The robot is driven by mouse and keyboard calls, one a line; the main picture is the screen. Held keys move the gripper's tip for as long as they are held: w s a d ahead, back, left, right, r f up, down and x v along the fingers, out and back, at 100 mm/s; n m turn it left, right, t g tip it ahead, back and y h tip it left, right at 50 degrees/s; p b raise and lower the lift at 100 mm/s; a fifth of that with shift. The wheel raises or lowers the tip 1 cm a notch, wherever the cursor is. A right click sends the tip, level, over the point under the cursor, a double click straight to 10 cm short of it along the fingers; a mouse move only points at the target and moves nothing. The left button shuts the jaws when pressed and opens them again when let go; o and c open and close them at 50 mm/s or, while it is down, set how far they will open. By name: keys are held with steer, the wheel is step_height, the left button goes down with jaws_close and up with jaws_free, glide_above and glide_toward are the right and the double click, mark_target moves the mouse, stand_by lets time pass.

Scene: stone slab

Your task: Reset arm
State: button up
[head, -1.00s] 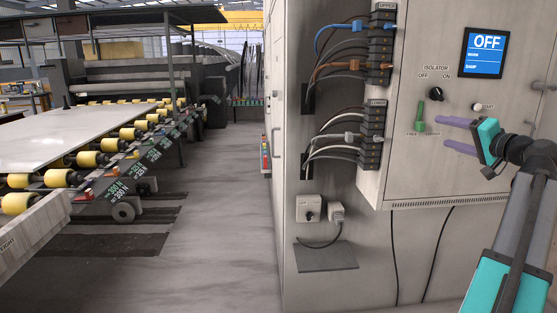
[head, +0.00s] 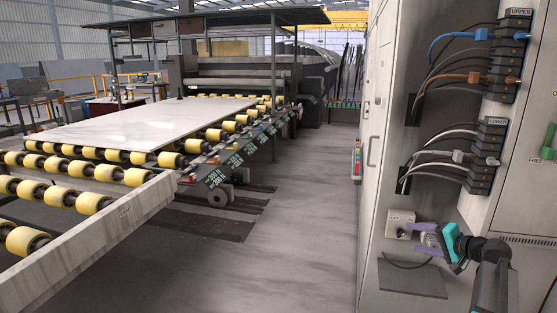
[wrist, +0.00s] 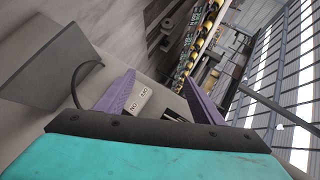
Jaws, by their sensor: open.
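My gripper (head: 428,233) is at the lower right of the head view, in front of the cabinet's lower recess, close to a small grey switch box (head: 399,224). In the wrist view its two purple fingers (wrist: 158,98) are spread apart with nothing held between them. A switch plate marked ON and OFF (wrist: 138,100) shows by the left finger. I cannot tell whether the finger touches it. My arm comes in from the lower right.
The grey cabinet (head: 376,130) fills the right side, with upper and lower cable connectors (head: 487,150) and a green handle (head: 548,142). A grey shelf plate (head: 412,278) sits below the gripper. A roller conveyor carries a pale slab (head: 150,122) at left. The aisle floor (head: 300,220) is clear.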

steer(key=s+a+f+n+g+y+p, duration=0.1)
steer(key=s+a+f+g, duration=0.15)
steer(key=a+f, duration=1.05)
steer(key=s+a+f+n+g+y, duration=0.15)
steer(key=a+f+g, duration=0.25)
steer(key=a+f, duration=0.9)
steer(key=s+a+f+n+g, duration=0.2)
steer(key=s+a+f+g, duration=0.1)
steer(key=s+a+f, duration=0.6)
steer(key=s+a+f+n+g+h+p, duration=0.1)
steer(key=s+a+f+g, duration=0.25)
steer(key=s+f, duration=0.45)
steer(key=s+a+f+n+g+h+p, duration=0.15)
steer(key=s+a+f, duration=0.25)
steer(key=s, duration=0.7)
steer(key=s+d+f+n+g+h, duration=0.3)
steer(key=s+d+h, duration=0.2)
steer(key=s, duration=0.8)
steer(key=d, duration=0.3)
steer(key=shift+s+b, duration=0.15)
steer(key=shift+b, duration=0.15)
